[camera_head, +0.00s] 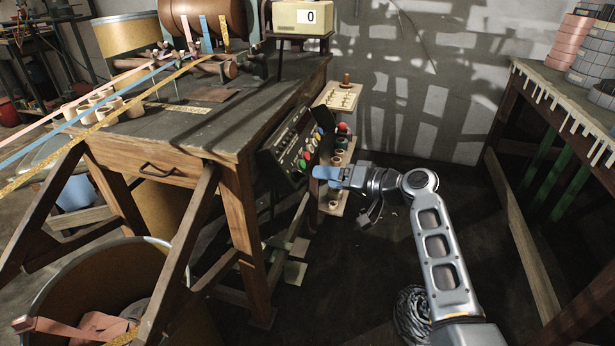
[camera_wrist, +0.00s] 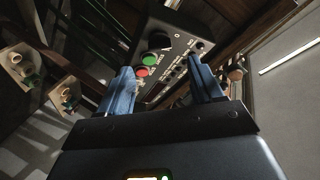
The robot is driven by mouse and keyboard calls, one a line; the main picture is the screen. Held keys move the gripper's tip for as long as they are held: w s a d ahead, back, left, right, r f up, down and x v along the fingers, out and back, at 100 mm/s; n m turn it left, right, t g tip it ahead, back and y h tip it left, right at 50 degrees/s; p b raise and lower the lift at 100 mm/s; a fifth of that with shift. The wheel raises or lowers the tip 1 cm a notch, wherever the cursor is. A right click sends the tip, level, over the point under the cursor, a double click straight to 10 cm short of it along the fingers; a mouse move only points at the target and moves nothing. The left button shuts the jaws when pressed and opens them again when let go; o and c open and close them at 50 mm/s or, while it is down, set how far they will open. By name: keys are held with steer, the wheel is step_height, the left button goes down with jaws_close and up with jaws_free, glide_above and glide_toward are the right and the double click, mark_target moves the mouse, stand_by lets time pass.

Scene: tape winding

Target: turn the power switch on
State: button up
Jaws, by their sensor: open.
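A dark control panel (camera_head: 282,160) is fixed to the right side of the wooden workbench. It carries several coloured buttons, dials and small controls. I cannot tell which control is the power switch. My gripper (camera_wrist: 160,68) is open and empty, its two blue fingers apart, facing the panel. In the head view my gripper (camera_head: 328,174) is just right of the panel's lower end.
A small shelf rack (camera_head: 343,97) with spools stands behind my gripper. The workbench (camera_head: 215,135) holds a winding drum (camera_head: 215,18), tapes and a counter (camera_head: 302,17) reading 0. Another table (camera_head: 545,75) with tape rolls is at right. Dark floor lies between the tables.

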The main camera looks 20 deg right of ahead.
mark_target(302, 174)
steer(key=b+x, duration=0.1)
steer(key=x, duration=0.6)
steer(key=shift+a, duration=0.1)
steer(key=c, duration=1.1)
steer(key=shift+o, duration=0.2)
